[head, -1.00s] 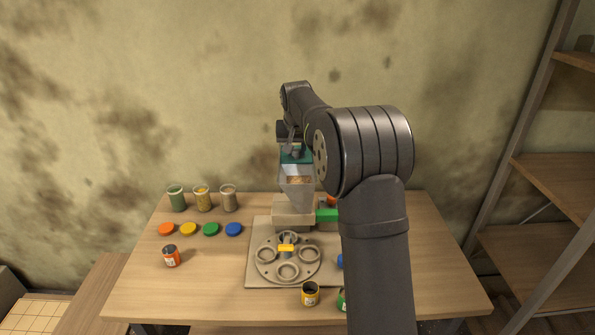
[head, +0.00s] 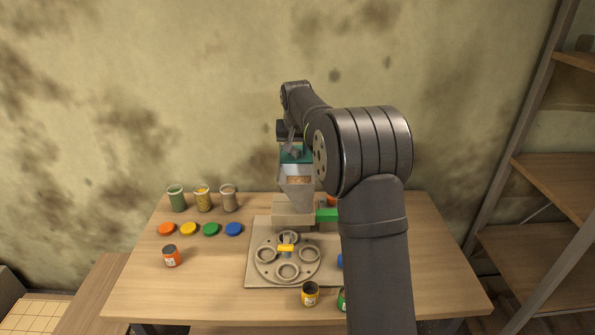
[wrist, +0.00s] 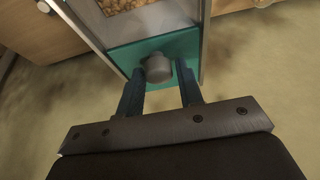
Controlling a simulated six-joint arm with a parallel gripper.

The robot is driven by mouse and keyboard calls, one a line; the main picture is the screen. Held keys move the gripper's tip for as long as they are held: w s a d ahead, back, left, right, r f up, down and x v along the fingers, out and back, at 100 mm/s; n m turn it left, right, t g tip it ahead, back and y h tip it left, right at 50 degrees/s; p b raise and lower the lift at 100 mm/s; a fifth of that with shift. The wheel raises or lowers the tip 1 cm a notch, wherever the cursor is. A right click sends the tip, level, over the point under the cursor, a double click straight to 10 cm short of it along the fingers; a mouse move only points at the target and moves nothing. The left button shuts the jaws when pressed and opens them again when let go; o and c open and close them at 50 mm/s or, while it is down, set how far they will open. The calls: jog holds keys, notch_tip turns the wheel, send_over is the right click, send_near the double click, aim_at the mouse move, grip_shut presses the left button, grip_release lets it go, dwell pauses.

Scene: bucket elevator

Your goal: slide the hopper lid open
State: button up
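The hopper (head: 297,191) is a clear-walled funnel on the machine at the back middle of the table. Its teal lid (head: 289,158) lies at the far end of the hopper top and also shows in the wrist view (wrist: 190,47). Tan grain (wrist: 118,6) shows through the uncovered part of the top. A round grey knob (wrist: 158,69) stands on the lid. My gripper (wrist: 159,72) has one dark finger on each side of the knob, close against it, and appears shut on it. In the head view my arm hides part of the machine.
A turntable with ring holders (head: 265,274) sits before the hopper. Three filled jars (head: 203,200), several coloured lids (head: 188,229) and an orange-labelled jar (head: 171,257) stand at left. A yellow-labelled jar (head: 310,294) stands at the front edge. A shelf (head: 545,180) is at right.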

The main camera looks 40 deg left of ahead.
aim_at(296, 149)
jog(key=shift+o, duration=0.9)
jog(key=shift+r, duration=0.15)
jog(key=shift+v, duration=2.85)
notch_tip(296, 149, up, 6)
jog(key=shift+f, duration=0.1)
jog(key=shift+f, duration=0.1)
jog(key=f, duration=0.8)
jog(key=shift+w+a+f, duration=0.2)
jog(key=shift+w+a, duration=0.15)
jog(key=shift+w, duration=0.05)
jog(key=shift+x, duration=0.8)
